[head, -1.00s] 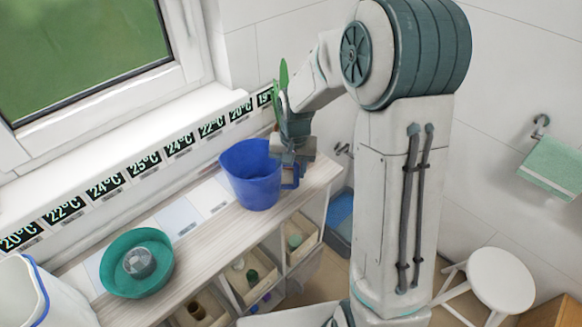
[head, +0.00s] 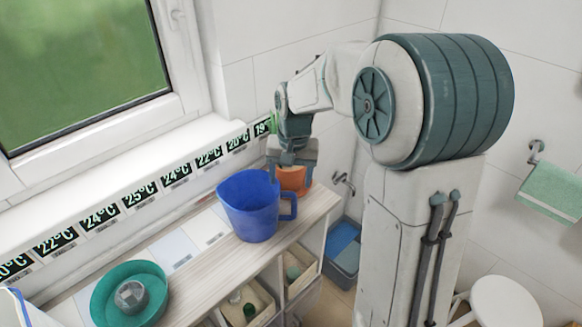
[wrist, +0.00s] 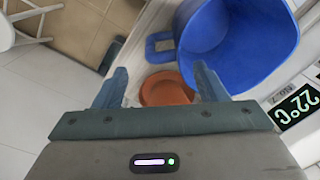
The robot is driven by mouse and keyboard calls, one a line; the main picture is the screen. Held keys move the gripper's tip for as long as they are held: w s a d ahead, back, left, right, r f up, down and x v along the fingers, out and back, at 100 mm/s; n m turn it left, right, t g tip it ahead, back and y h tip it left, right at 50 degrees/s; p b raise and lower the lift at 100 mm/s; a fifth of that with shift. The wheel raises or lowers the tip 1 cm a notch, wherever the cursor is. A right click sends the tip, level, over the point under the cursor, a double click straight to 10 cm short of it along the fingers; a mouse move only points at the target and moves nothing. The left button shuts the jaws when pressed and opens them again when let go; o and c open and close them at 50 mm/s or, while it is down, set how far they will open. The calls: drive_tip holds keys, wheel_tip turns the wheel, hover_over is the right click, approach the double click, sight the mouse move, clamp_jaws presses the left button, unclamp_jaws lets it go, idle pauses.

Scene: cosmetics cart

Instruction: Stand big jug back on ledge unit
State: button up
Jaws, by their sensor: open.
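The big blue jug (head: 247,205) stands upright on the wooden top of the ledge unit (head: 215,255), its handle toward the right. In the wrist view the jug (wrist: 235,45) is at the upper right, its handle pointing left, ahead of the fingers. My gripper (head: 292,160) is open and empty, behind the jug's handle and apart from it in the head view. Its two fingers (wrist: 158,82) are spread in the wrist view, with nothing between the tips but an orange pot beyond them.
The orange pot (head: 296,180) stands behind the jug, near my gripper. A teal bowl (head: 105,290) with a grey piece inside is at the left. Temperature labels line the wall ledge. Drawers with small bottles sit below the top. A white stool (head: 503,300) stands at the right.

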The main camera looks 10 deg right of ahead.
wheel_tip(320, 180, up, 4)
drive_tip(key=shift+d+f, duration=0.1)
drive_tip(key=shift+f, duration=0.15)
drive_tip(key=s+d+r+n+t, duration=0.1)
drive_tip(key=s+d, duration=0.1)
drive_tip(key=s, duration=0.8)
drive_tip(key=s+d+r+n+t, duration=0.1)
drive_tip(key=s+d+n+t, duration=0.1)
drive_tip(key=s, duration=0.8)
drive_tip(key=shift+r+h, duration=0.15)
drive_tip(key=shift+h, duration=0.15)
drive_tip(key=shift+s, duration=0.1)
